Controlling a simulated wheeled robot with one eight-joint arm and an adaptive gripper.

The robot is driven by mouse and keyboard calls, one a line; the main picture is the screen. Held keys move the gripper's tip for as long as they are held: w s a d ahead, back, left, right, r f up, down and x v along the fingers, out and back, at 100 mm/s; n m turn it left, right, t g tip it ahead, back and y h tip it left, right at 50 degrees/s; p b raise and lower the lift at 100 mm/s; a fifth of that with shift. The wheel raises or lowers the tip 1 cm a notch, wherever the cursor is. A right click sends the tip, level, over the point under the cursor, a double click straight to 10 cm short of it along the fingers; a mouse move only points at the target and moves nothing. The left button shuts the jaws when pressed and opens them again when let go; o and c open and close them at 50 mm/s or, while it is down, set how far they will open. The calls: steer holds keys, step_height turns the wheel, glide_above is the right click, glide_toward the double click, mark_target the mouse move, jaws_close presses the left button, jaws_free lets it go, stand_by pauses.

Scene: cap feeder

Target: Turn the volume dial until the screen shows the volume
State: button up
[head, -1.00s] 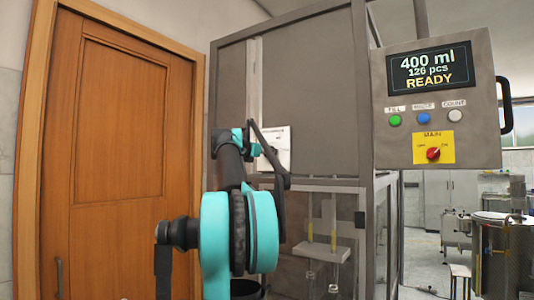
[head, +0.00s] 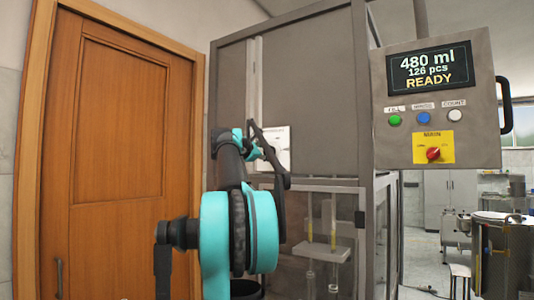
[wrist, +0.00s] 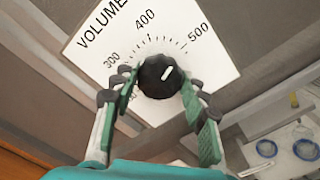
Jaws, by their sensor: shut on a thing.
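The black volume dial (wrist: 159,76) sits on a white scale plate (wrist: 215,57) marked VOLUME with 300, 400 and 500. Its white pointer mark tilts to the upper right, toward the part of the scale between 400 and 500. My gripper (wrist: 157,86) is shut on the dial, one green finger pad on each side. In the head view the plate (head: 282,148) is partly behind my arm, and the dial itself is hidden. The screen (head: 432,67) reads 480 ml, 126 pcs, READY.
The control box has green, blue and white buttons (head: 424,117) and a red MAIN switch (head: 433,154) on yellow. A wooden door (head: 120,150) stands at left. Vertical frame posts (head: 363,90) and clear panels are near my arm.

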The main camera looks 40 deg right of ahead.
steer(key=shift+m, duration=1.5)
steer(key=shift+f, duration=0.1)
steer(key=o, duration=1.2)
steer(key=shift+c, duration=0.2)
steer(key=v, duration=1.2)
